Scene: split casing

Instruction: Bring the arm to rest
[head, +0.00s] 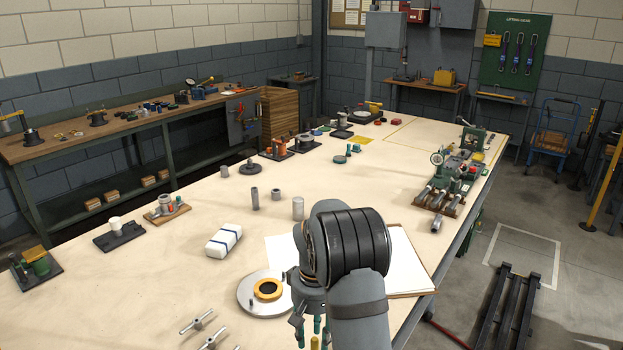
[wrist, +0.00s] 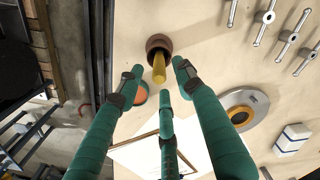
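My gripper (head: 312,332) hangs low over the near part of the big table, beside my dark wrist. In the wrist view its green fingers (wrist: 160,82) are spread apart, with gaps between the tips. A yellow rod-like piece (wrist: 159,68) stands out of a round brown part (wrist: 157,44) just beyond the fingertips. I see clear space between it and the two upper fingers, and nothing appears gripped. The yellow piece also shows at the bottom edge of the head view (head: 315,343). The brown part is outside the head view.
A silver disc with an orange ring (head: 268,289) lies left of my gripper. T-handled tools (head: 197,322) lie nearer, and a white blue-striped block (head: 223,241) farther back. A white sheet (head: 408,272) lies partly behind my arm. Metal cylinders (head: 298,208) stand beyond. The table's middle is mostly clear.

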